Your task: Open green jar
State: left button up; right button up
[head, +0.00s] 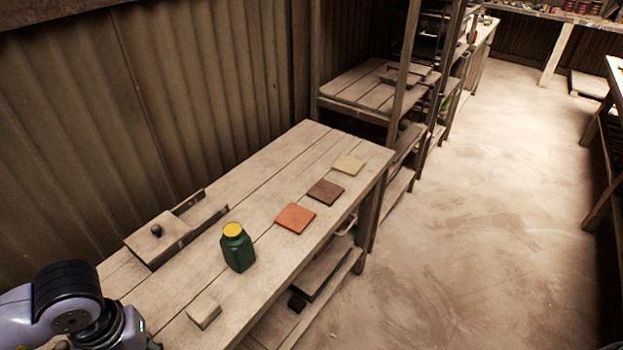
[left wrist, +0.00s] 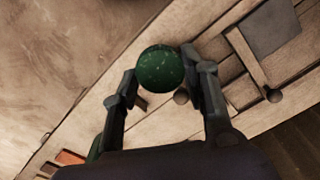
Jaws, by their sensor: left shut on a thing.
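The green jar (head: 238,254) stands upright on the wooden table, with a yellow round surface at its top in the head view. A sliver of green, likely the jar, shows behind a finger in the left wrist view (left wrist: 95,150). My left gripper (left wrist: 159,72) is shut on a round green lid (left wrist: 161,66), seen face-on between its fingers and away from the jar. In the head view my left arm is at the lower left, and its fingers and the lid are not visible there. My right gripper is in neither view.
On the table (head: 250,287) lie an orange tile (head: 295,218), a brown tile (head: 325,192) and a pale yellow tile (head: 348,165). A wooden press with a knob (head: 158,240) is behind the jar. A small wooden block (head: 203,311) lies near the front edge.

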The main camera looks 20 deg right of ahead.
aim_at(236, 247)
jog(key=i+l, duration=0.2)
jog(key=l, duration=0.2)
jog(key=i+l, duration=0.2)
jog(key=l, duration=0.2)
jog(key=i+l, duration=0.45)
jog(key=l, duration=0.3)
jog(key=i+l, duration=0.2)
jog(key=l, duration=0.2)
jog(key=i+l, duration=0.2)
jog(key=l, duration=0.2)
jog(key=u, duration=0.05)
